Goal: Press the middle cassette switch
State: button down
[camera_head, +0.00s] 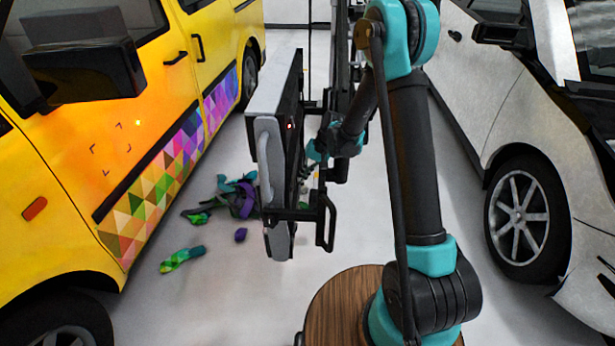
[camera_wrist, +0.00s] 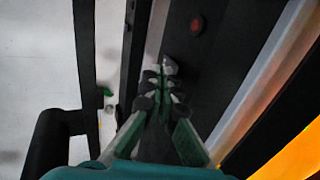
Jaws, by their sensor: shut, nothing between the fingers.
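A tall grey and black cassette unit (camera_head: 264,145) stands upright between the two vehicles, with a small red light or switch (camera_head: 290,126) on its dark right side. In the wrist view a round red switch (camera_wrist: 197,25) sits on the dark panel (camera_wrist: 222,70), beyond and a little right of my fingertips. My gripper (camera_wrist: 166,68) is shut and empty, its tips beside the panel and apart from the red switch in the picture. Whether the tips touch the panel, I cannot tell. In the head view my gripper is small and partly hidden beside the unit. Other switches cannot be made out.
A yellow van (camera_head: 150,130) with a coloured triangle pattern stands left, a white car (camera_head: 530,120) right. Crumpled coloured wrap scraps (camera_head: 183,259) lie on the grey floor. A black handle-like frame (camera_head: 326,222) juts out beside the unit's lower part.

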jog(key=shift+a+r+h, duration=0.25)
jog(key=shift+a+h, duration=0.45)
jog(key=shift+h, duration=0.2)
jog(key=shift+r, duration=0.8)
